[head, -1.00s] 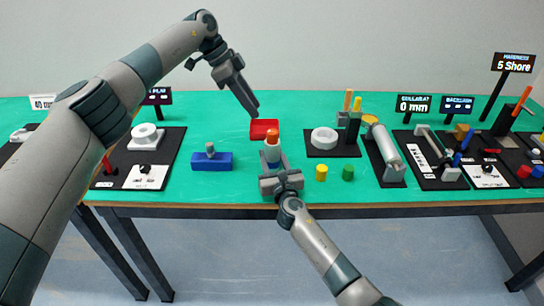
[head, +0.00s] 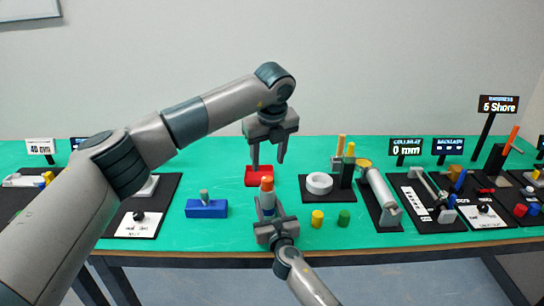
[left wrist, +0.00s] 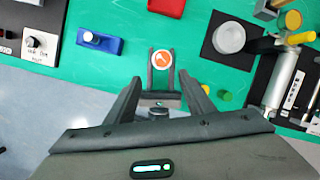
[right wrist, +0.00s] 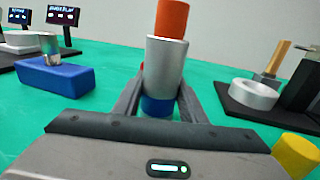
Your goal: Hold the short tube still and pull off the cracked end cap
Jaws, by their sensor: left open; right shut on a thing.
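The short grey tube (right wrist: 166,66) stands upright in my right gripper (right wrist: 160,92), which is shut on it. An orange-red end cap (right wrist: 172,18) sits on its top and a blue part (right wrist: 158,106) shows at its bottom. The cap also shows in the head view (head: 267,183). I cannot make out a crack. My left gripper (head: 268,156) is open and empty, pointing down above the cap and apart from it. In the left wrist view the cap (left wrist: 161,60) lies ahead, beyond the gap between the left fingers.
A red tray (head: 252,176) lies behind the tube. A blue block (head: 206,209) with a grey peg stands to the left. A white ring (head: 319,183) on a black mat, a yellow cylinder (head: 317,218) and a green cylinder (head: 343,218) are to the right.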

